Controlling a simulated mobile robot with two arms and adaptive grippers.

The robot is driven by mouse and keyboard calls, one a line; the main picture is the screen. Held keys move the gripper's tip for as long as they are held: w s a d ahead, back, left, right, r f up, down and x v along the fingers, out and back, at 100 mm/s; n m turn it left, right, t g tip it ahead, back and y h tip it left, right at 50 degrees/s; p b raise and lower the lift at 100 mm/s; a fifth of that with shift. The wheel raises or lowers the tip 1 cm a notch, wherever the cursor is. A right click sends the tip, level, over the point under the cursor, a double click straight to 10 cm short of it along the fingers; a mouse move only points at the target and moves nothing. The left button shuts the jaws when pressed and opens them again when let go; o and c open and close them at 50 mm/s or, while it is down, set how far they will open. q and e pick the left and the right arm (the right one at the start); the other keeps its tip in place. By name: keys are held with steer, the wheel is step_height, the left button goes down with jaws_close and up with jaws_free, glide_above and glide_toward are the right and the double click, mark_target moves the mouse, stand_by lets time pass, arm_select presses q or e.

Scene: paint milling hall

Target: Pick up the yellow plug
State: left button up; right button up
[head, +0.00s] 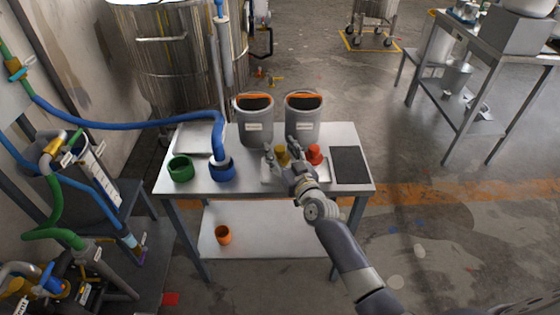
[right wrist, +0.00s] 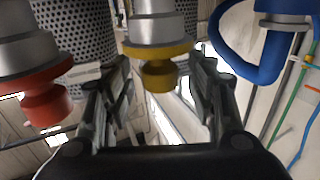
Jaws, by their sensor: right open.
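The yellow plug (head: 282,157) is on the metal table, partly hidden by my right gripper (head: 280,153). In the right wrist view the yellow plug (right wrist: 160,76) has a narrower knob and a wider yellow rim against a silver cylindrical body. My right gripper (right wrist: 163,85) is open, with one finger on each side of the knob. Gaps show between the knob and both fingers. A red plug (head: 314,152) stands just right of it in the head view; it shows at the left in the right wrist view (right wrist: 45,103). My left gripper is not in view.
Two grey bins (head: 253,128) stand behind the plugs. An orange cup (head: 223,235) is on the lower shelf.

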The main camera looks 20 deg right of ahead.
steer(key=shift+w, duration=0.45)
jaws_close()
steer(key=shift+r, duration=0.15)
